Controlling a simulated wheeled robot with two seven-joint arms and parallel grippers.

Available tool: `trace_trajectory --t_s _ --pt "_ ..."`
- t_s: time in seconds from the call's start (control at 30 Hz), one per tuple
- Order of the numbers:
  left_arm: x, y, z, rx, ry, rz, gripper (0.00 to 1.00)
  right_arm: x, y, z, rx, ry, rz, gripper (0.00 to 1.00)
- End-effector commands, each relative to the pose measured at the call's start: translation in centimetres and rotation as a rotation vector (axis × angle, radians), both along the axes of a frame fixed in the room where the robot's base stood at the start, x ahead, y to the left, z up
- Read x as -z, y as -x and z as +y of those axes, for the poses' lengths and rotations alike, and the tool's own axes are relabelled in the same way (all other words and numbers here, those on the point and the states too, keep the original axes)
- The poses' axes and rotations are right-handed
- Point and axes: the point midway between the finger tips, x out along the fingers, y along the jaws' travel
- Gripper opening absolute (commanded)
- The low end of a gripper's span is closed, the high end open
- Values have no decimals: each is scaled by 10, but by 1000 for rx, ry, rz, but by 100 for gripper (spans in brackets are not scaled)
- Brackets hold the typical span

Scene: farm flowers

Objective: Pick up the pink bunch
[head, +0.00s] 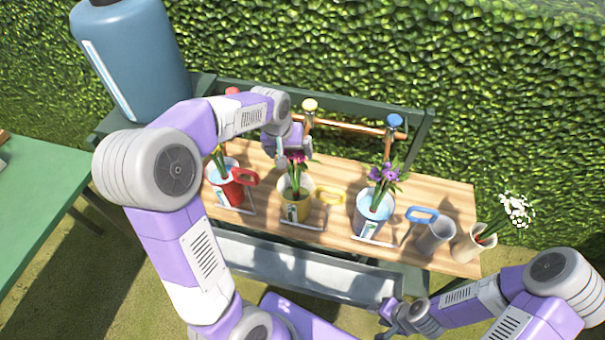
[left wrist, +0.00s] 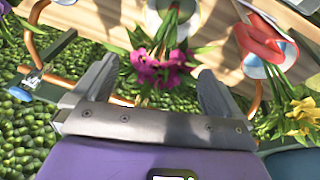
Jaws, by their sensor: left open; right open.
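The pink bunch (head: 296,165) stands in the yellow bucket (head: 296,205) at the middle of the wooden bench top. Its magenta blooms also show in the left wrist view (left wrist: 160,68), between the two fingers. My left gripper (head: 292,150) is open, at the blooms from behind and above; part of the bunch is hidden by it in the head view. In the left wrist view my left gripper (left wrist: 150,90) has one finger on each side of the blooms, not closed on them. My right gripper (head: 393,312) is open and empty, low in front of the bench.
A red bucket (head: 224,187) with yellow flowers is to the left. A blue-handled bucket (head: 372,215) with purple flowers is to the right. Grey and cream cups stand at the bench's right end, one with white flowers (head: 515,209). A copper rail with coloured taps (head: 350,126) runs behind.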

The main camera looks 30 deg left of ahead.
Motion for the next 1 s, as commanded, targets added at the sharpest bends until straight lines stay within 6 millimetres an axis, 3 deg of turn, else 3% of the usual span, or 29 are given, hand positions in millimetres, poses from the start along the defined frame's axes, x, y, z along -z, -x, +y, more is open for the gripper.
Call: trace_trajectory --t_s 0.5,0.83,1.0 --pt "60 -26 0 -3 0 5 100 18 1 0 -1 0 2 43" --pt "67 -28 0 -3 0 1 100 19 1 0 -1 0 2 43" --pt "67 -28 0 -2 0 1 75 19 1 0 -1 0 2 43"
